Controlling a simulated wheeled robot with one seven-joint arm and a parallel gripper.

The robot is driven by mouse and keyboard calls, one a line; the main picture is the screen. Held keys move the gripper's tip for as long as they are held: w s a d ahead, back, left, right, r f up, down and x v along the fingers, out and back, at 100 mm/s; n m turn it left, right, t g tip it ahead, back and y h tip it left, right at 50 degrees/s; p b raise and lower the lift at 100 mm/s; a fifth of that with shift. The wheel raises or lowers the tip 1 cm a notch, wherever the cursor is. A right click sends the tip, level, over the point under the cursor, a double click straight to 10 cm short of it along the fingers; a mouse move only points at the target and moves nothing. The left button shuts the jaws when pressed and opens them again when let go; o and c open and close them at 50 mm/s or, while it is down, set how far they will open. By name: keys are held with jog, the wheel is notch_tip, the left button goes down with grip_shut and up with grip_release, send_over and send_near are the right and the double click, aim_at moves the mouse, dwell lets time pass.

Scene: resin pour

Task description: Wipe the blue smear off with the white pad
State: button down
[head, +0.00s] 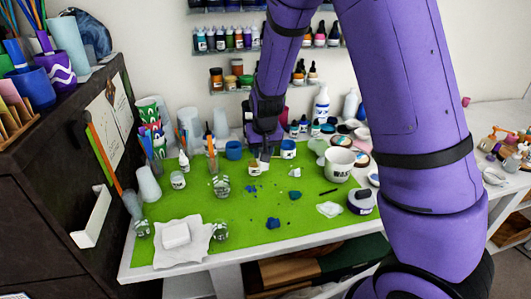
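The white pad (176,234) lies on a crumpled white sheet (196,252) at the front left of the green mat. A dark blue smear (273,223) is on the mat near the front middle. A smaller blue patch (251,189) lies farther back, and a teal patch (294,195) to its right; I cannot tell which is the task's smear. My gripper (264,163) points down over the back middle of the mat, beside a small white jar (254,170), well away from the pad. Its fingers are too small to tell their opening.
Clear glasses (221,187) stand on the mat, one (220,230) beside the white sheet. A white bucket (339,164), a white puddle (329,209) and a lidded tub (361,201) are at right. Cups and bottles crowd the left and back edges. The front middle is mostly clear.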

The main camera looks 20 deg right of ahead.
jog(key=shift+w+f, duration=0.3)
jog(key=shift+f, duration=0.15)
jog(key=shift+s+x, duration=0.25)
jog(key=shift+x, duration=0.85)
jog(key=shift+s+x, duration=0.25)
jog(key=shift+x, duration=0.85)
jog(key=shift+a+f, duration=0.1)
